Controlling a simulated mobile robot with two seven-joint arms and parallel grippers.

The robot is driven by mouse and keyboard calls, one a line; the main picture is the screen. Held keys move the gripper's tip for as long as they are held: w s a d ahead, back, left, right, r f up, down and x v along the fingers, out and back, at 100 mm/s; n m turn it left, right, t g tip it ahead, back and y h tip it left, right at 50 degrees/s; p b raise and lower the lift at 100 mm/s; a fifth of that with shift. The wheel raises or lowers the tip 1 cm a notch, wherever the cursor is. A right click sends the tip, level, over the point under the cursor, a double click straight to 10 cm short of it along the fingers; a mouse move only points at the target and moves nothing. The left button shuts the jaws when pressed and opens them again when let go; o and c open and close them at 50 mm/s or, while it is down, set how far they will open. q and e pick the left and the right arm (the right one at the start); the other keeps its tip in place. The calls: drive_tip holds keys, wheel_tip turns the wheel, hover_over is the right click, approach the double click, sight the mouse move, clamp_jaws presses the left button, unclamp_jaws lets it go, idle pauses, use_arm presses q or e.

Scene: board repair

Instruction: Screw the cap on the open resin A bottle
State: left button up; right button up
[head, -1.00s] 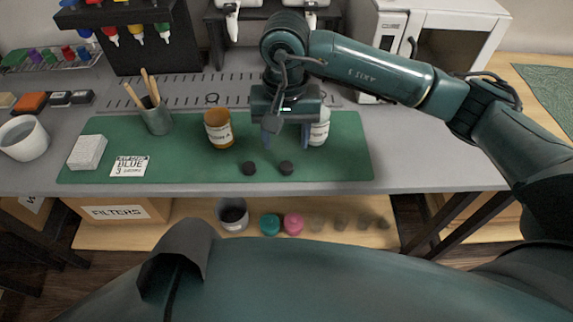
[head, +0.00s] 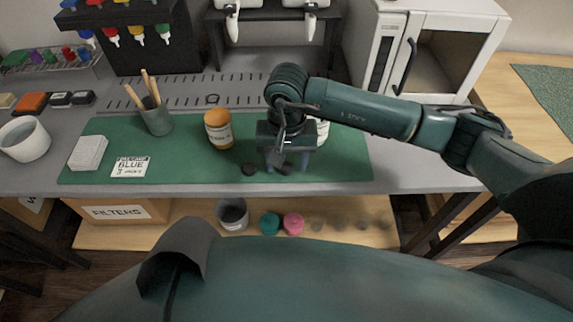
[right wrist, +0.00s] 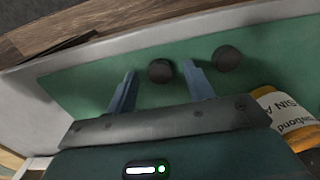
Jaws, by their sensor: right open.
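An amber bottle (head: 219,129) with a white label stands upright on the green mat (head: 345,168). In the right wrist view its label (right wrist: 287,116) reads "SIN A" in part. Two dark round caps lie near the mat's front edge, a left cap (head: 249,169) and a right cap (head: 286,169). My right gripper (head: 284,165) is open and points down over the right cap. In the right wrist view, that cap (right wrist: 160,70) is between the fingertips, and the left cap (right wrist: 227,59) is outside them. My left gripper is not in view.
A pale bottle (head: 323,131) stands mostly hidden behind my right gripper. A cup of sticks (head: 157,121), a white block (head: 88,152) and a label card (head: 131,167) are on the mat's left part. A white bowl (head: 24,139) stands left of it.

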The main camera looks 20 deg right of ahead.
sight(287, 166)
drive_tip(key=shift+f, duration=0.1)
drive_tip(key=shift+c, duration=0.4)
drive_tip(key=c, duration=1)
wheel_tip(287, 166, up, 10)
drive_tip(key=shift+r, duration=0.1)
